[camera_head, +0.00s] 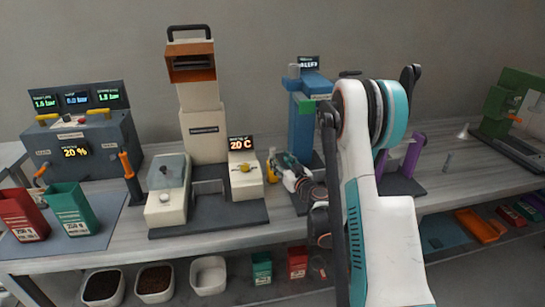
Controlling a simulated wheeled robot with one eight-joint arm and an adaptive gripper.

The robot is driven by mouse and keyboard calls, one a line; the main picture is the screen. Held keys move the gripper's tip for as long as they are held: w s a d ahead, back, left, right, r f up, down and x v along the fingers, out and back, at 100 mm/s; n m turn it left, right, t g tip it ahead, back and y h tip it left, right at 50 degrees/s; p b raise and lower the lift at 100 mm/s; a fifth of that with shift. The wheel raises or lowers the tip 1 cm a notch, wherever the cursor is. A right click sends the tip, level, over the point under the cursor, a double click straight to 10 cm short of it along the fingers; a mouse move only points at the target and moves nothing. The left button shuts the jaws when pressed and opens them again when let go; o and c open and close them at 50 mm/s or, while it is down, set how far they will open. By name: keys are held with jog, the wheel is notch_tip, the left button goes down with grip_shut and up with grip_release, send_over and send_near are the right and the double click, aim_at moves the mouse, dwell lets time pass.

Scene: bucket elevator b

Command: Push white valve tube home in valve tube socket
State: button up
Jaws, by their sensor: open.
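I cannot pick out the white valve tube or its socket for certain. A blue column machine (311,122) with a green block and a small lit display stands right of centre, and its lower part is partly covered by my arm. A white, dark and green device (291,172) lies low in front of it, and its details are too small to read. My gripper seems to be at the dark end (319,222) of my arm, at the bench's front edge. It is open, and its fingertips are not clear. No contact with a tube shows.
A cream machine (203,130) stands left of centre. A grey control box (85,140), a red bin (22,215) and a green bin (72,208) are at left. A purple stand (412,155), a small grey cylinder (448,161) and a green machine (510,105) are at right. White tubs (208,277) sit below.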

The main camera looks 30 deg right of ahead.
aim_at(274, 155)
jog(key=w, duration=0.1)
jog(key=w+b, duration=0.1)
jog(key=w, duration=0.1)
jog(key=w+b, duration=0.1)
jog(key=w, duration=0.1)
jog(key=shift+w+a+f, duration=0.15)
jog(key=shift+w+f, duration=0.05)
jog(key=shift+f, duration=0.05)
jog(key=shift+w+r, duration=0.1)
jog(key=shift+w, duration=0.45)
grip_shut()
